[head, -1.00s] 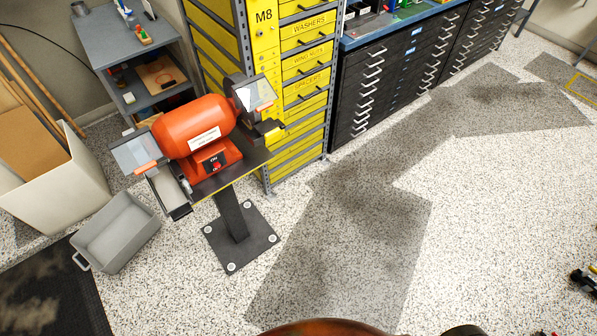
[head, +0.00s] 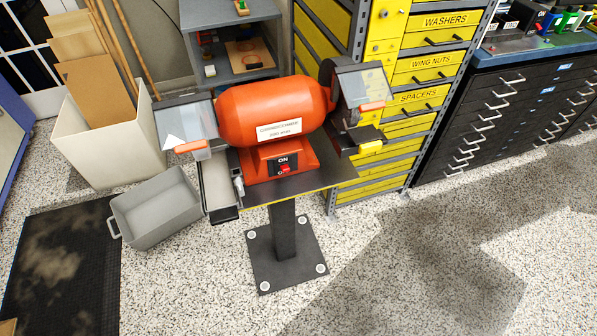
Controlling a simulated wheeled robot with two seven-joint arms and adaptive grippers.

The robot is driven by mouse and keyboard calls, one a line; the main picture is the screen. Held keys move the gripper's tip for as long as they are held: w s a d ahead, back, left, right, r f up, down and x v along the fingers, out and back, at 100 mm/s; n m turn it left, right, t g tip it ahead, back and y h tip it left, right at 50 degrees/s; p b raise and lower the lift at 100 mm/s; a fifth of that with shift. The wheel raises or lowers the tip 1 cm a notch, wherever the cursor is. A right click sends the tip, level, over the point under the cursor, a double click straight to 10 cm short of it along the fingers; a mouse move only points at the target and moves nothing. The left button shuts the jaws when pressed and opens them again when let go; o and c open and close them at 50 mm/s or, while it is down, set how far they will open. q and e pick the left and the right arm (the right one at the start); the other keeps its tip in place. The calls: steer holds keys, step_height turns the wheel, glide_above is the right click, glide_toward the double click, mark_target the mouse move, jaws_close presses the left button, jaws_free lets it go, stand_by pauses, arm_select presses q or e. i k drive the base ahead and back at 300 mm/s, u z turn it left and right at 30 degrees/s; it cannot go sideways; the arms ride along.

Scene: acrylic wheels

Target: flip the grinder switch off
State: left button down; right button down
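The orange bench grinder (head: 272,108) stands on a dark plate on a pedestal, left of the middle in the head view. Its switch (head: 284,169) is on the orange base's front, a black plate with a red toggle below the word ON. Which way the toggle is set is too small to tell. Clear shields cover the wheels at the left end (head: 187,128) and the right end (head: 362,88). Neither of my grippers is in view.
A grey bin (head: 155,210) sits on the floor left of the pedestal base (head: 287,262). A cream box (head: 108,150) of boards and a black mat (head: 62,270) lie further left. Yellow drawers (head: 425,68) and black drawers (head: 490,120) stand behind to the right. The front floor is clear.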

mark_target(285, 168)
steer(key=k, duration=0.65)
steer(key=z, duration=0.7)
steer(key=i, duration=1.45)
steer(key=u, duration=0.15)
